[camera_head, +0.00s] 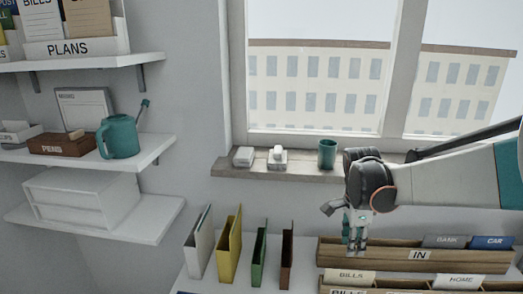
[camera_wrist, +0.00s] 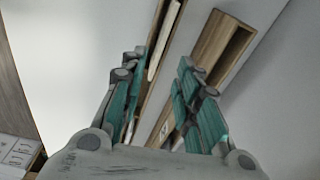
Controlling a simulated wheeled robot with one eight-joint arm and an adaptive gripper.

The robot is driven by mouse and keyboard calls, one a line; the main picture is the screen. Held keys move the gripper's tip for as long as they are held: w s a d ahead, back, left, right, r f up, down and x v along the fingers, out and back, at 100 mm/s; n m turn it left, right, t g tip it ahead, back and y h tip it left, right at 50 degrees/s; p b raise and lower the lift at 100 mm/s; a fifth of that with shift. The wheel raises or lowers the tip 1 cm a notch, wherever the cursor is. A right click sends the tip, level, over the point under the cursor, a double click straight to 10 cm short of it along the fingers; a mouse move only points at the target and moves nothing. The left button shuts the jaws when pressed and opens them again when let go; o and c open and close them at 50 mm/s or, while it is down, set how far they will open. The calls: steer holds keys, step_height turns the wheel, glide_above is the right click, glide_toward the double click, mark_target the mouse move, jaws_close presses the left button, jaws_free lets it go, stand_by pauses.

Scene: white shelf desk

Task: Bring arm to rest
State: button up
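My gripper (camera_head: 356,238) hangs with its teal fingers pointing down, over the left end of the wooden IN tray (camera_head: 418,255) in the head view. In the wrist view my gripper (camera_wrist: 162,66) shows its two fingers apart, with nothing seen held between them. Wooden tray edges (camera_wrist: 228,40) and a white surface lie beyond the fingers. I cannot tell whether the fingertips touch the tray.
White, yellow (camera_head: 229,246), green and brown upright folders stand left of the tray. A lower tray labelled BILLS (camera_head: 350,278) is in front. A teal cup (camera_head: 327,153) stands on the windowsill (camera_head: 300,170) near my arm. Wall shelves (camera_head: 100,150) hold a teal watering can (camera_head: 119,137) and boxes.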

steer(key=s+a+r+n+t, duration=0.2)
steer(key=s+a+n, duration=0.1)
steer(key=s+n, duration=0.3)
steer(key=s+a+r+n+t, duration=0.2)
steer(key=s+a+n, duration=0.1)
steer(key=s+n, duration=0.3)
steer(key=s+a+r+n+t+y, duration=0.1)
steer(key=s+a+r+n+t, duration=0.1)
steer(key=s+n, duration=0.4)
steer(key=shift+s+a+r+n+t, duration=0.35)
steer(key=shift+a+n+t, duration=0.2)
steer(key=shift+a, duration=0.25)
steer(key=shift+d, duration=0.1)
